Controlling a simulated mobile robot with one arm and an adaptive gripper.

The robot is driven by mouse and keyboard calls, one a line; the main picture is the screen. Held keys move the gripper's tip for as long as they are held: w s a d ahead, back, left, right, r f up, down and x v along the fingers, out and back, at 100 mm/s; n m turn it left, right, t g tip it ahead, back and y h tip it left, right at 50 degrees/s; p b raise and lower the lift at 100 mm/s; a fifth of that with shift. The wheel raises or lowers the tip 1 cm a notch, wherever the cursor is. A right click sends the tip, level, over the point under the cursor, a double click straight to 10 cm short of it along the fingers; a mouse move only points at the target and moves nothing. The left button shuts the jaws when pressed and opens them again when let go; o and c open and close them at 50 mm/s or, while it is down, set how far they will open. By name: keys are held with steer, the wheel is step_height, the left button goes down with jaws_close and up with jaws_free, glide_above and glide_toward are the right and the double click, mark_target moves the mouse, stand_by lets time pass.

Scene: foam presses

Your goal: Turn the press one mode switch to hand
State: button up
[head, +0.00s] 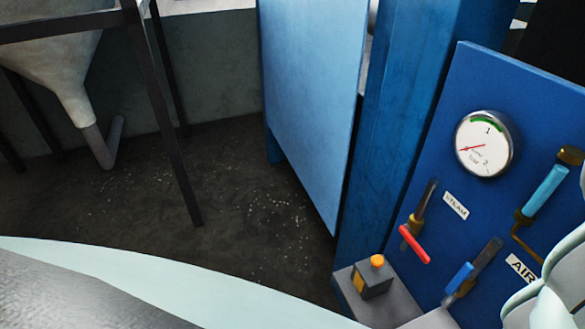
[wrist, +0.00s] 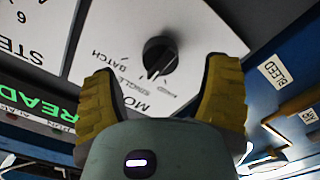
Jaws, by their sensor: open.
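The mode switch (wrist: 160,55) is a black round knob on a white plate (wrist: 125,22) in the wrist view. The plate's lettering appears upside down, with BATCH to the left of the knob, SINGLE below left and a small, blurred word below. The knob's pointer end is toward the lower side, near SINGLE; its exact setting is hard to tell. My gripper (wrist: 162,68) is open, with one yellow finger on each side of the knob and visible gaps between. The head view does not show the switch.
In the wrist view, a lit green READY sign (wrist: 40,103) is at left and a BLEED label (wrist: 274,72) at right. The head view shows a blue panel with a gauge (head: 484,144), a red-handled steam valve (head: 414,244) and a blue-handled air valve (head: 460,277).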

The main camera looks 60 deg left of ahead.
steer(key=shift+x, duration=1.85)
steer(key=shift+a, duration=0.15)
steer(key=c, duration=1.2)
